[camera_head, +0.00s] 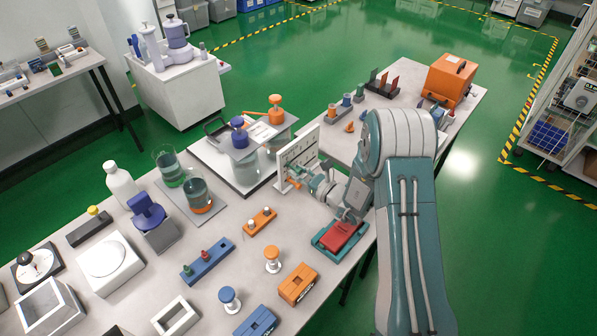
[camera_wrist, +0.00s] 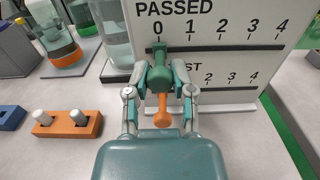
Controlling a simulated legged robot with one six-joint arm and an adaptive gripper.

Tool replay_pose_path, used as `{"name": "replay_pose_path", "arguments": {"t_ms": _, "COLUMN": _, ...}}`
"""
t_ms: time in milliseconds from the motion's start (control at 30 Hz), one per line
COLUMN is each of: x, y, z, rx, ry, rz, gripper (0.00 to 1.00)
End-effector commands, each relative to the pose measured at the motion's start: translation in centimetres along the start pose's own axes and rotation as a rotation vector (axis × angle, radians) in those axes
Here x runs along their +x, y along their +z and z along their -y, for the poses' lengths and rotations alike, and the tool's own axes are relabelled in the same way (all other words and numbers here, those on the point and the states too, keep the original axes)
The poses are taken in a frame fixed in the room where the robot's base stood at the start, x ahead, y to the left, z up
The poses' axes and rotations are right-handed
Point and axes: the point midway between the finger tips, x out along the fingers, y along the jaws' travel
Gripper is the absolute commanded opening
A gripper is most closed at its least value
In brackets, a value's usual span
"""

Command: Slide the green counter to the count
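A white board (camera_wrist: 225,18) headed "PASSED" carries a row of numbers 0 to 4 with a dark slot below. The green counter (camera_wrist: 158,78) sits at the left end of this slot, under the 0. The board (camera_head: 298,152) stands upright in the head view, where I cannot make out the green counter. My gripper (camera_wrist: 160,72) has one finger on each side of the green counter, very close to it; contact is unclear. The gripper (camera_head: 299,180) also shows in front of the board in the head view. An orange counter (camera_wrist: 163,112) shows lower down, below the green one.
A second number row (camera_wrist: 230,78) lies lower on the board. An orange block with pale pegs (camera_wrist: 68,123) lies left of the gripper. Glass vessels (camera_wrist: 110,30) stand behind it at left. A red-topped tray (camera_head: 340,236) lies at the table's edge near my arm.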

Motion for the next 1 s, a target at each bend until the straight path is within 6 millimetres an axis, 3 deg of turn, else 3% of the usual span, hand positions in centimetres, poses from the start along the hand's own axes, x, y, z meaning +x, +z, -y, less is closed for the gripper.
{"name": "replay_pose_path", "arguments": {"t_ms": 267, "x": 0.0, "y": 0.0, "z": 0.2, "rx": -0.001, "ry": 0.0, "rz": 0.001, "gripper": 0.0}}
{"name": "replay_pose_path", "arguments": {"t_ms": 500, "x": 0.1, "y": 0.0, "z": 3.0, "rx": -0.001, "ry": 0.0, "rz": 0.001, "gripper": 0.0}}
{"name": "replay_pose_path", "arguments": {"t_ms": 767, "x": 0.1, "y": 0.0, "z": 3.0, "rx": -0.001, "ry": 0.001, "rz": 0.0, "gripper": 0.0}}
{"name": "replay_pose_path", "arguments": {"t_ms": 800, "x": 0.1, "y": 0.0, "z": 3.0, "rx": -0.001, "ry": 0.001, "rz": 0.0, "gripper": 0.46}}
{"name": "replay_pose_path", "arguments": {"t_ms": 833, "x": 0.1, "y": 0.0, "z": 3.0, "rx": -0.001, "ry": 0.001, "rz": 0.0, "gripper": 0.59}}
{"name": "replay_pose_path", "arguments": {"t_ms": 867, "x": 0.1, "y": 0.0, "z": 3.0, "rx": -0.001, "ry": 0.001, "rz": 0.0, "gripper": 0.66}}
{"name": "replay_pose_path", "arguments": {"t_ms": 1000, "x": 0.0, "y": 0.0, "z": 3.0, "rx": -0.001, "ry": 0.001, "rz": 0.0, "gripper": 0.66}}
